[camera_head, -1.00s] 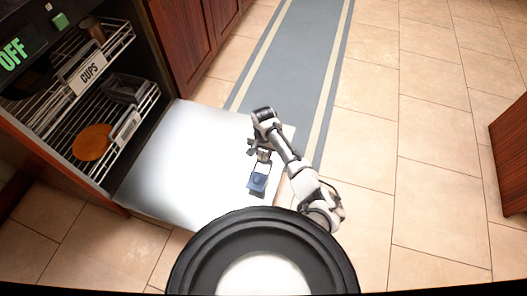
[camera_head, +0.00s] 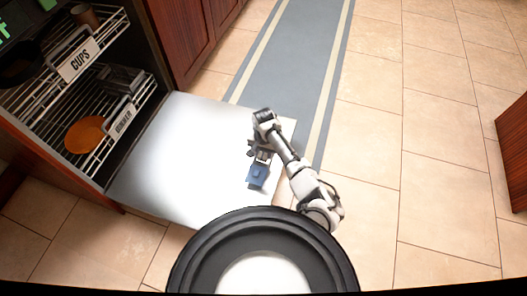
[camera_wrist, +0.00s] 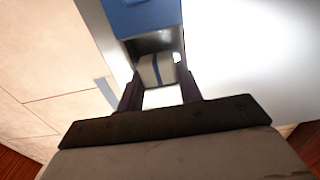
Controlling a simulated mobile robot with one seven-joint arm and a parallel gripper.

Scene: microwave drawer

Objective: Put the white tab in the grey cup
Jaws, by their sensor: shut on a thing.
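The white tab (camera_wrist: 150,71), a pale block with a dark blue stripe, shows in the wrist view between the fingertips of my gripper (camera_wrist: 160,82). My gripper is shut on it. In the head view my gripper (camera_head: 261,157) is over the right part of the pale open door, and the tab is too small to make out. A blue box (camera_head: 257,176) is just below the gripper there. In the wrist view the blue box (camera_wrist: 145,17) is just beyond the tab, with a dark grey hollow beside it. I cannot make out a grey cup for certain.
The open door (camera_head: 165,160) joins a cabinet with wire racks at the left. The upper rack has a CUPS label (camera_head: 78,60) and a brown cup (camera_head: 84,15); the lower rack holds an orange plate (camera_head: 85,134). Tiled floor (camera_head: 435,170) is clear at the right.

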